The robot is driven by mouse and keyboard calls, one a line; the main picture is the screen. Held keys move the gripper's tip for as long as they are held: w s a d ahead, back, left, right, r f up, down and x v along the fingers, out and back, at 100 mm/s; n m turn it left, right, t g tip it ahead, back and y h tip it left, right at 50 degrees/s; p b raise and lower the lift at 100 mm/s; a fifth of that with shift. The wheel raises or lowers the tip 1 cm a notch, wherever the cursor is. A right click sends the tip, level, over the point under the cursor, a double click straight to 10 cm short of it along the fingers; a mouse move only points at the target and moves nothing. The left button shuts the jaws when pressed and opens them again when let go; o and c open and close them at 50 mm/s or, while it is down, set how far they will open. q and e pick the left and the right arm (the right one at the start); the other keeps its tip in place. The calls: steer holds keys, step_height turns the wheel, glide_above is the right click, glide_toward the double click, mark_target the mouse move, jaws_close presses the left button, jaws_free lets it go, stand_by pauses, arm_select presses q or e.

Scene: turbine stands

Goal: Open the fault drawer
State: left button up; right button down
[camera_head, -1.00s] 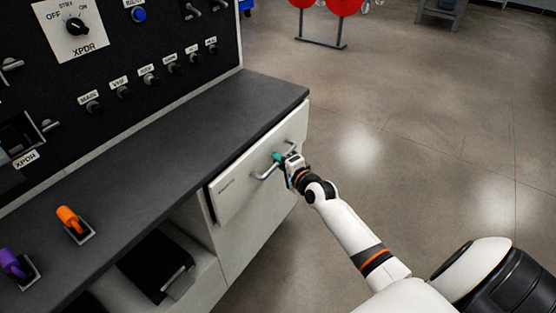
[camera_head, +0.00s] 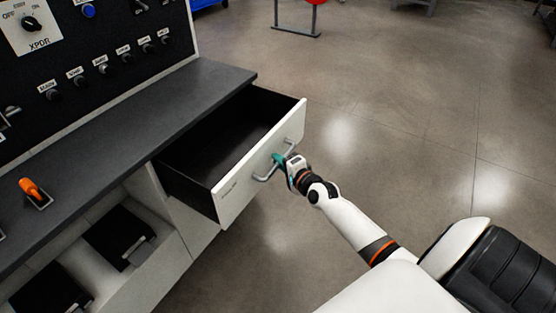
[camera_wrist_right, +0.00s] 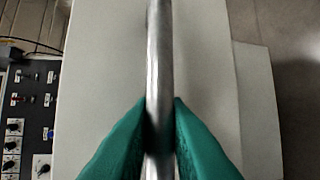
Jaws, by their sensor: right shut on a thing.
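The fault drawer (camera_head: 265,160) has a white front and a dark interior. It stands pulled well out of the bench below the dark worktop, and the part of its inside that shows looks empty. A metal bar handle (camera_head: 265,176) is on its front. My right gripper (camera_head: 280,160) is at the middle of this handle. In the right wrist view the teal fingers (camera_wrist_right: 160,125) are shut on either side of the handle bar (camera_wrist_right: 159,60), with the white drawer front (camera_wrist_right: 100,60) behind. My left gripper is not in view.
The dark worktop (camera_head: 130,135) carries an orange lever (camera_head: 34,190) at the left. A panel with knobs and switches (camera_head: 90,50) rises behind it. An open shelf below holds dark objects (camera_head: 120,237). The floor (camera_head: 400,120) to the right is clear.

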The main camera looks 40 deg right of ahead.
stand_by(0.3)
steer(key=c, duration=1.7)
jaws_free()
